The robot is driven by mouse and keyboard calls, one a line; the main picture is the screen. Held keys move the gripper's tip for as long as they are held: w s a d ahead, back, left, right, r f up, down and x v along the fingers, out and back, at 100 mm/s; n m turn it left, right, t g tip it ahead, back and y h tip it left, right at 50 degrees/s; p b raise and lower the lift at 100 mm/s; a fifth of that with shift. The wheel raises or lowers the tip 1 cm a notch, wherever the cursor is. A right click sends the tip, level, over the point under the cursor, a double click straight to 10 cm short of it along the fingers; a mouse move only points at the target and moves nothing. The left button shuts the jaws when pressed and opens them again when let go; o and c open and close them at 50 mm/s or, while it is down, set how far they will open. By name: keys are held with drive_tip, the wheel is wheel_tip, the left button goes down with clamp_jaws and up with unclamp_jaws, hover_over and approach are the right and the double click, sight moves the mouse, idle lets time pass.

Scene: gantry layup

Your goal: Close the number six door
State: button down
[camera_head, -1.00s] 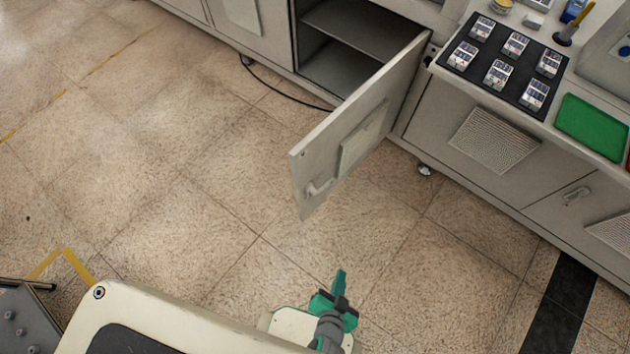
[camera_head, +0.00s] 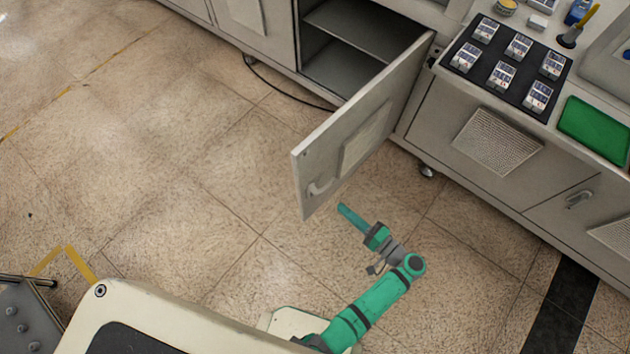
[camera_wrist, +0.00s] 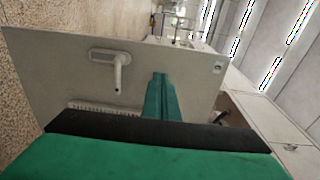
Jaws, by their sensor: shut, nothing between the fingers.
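A grey cabinet door (camera_head: 350,135) stands wide open, hinged at its right side by the cabinet body. Its handle (camera_head: 320,187) is near the lower free edge, and a vent panel sits beside it. No number on the door is readable. My gripper (camera_head: 345,212) is shut and empty, just right of and below the door's free end, apart from it as far as I can tell. In the wrist view the door (camera_wrist: 60,75) fills the middle, with its handle (camera_wrist: 115,67) left of my shut green fingers (camera_wrist: 160,85).
The open cabinet (camera_head: 350,50) shows empty shelves. A black cable (camera_head: 280,92) lies on the floor by it. The counter at right holds a black mat (camera_head: 490,81) with several small boxes and a green tray (camera_head: 595,130). The floor left of the door is clear.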

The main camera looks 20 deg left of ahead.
approach(307, 175)
drive_tip(key=shift+y, duration=0.3)
drive_tip(key=x, duration=0.6)
drive_tip(key=shift+w+a+f, duration=0.1)
drive_tip(key=shift+a+f, duration=0.05)
drive_tip(key=shift+f, duration=0.1)
drive_tip(key=shift+a, duration=0.1)
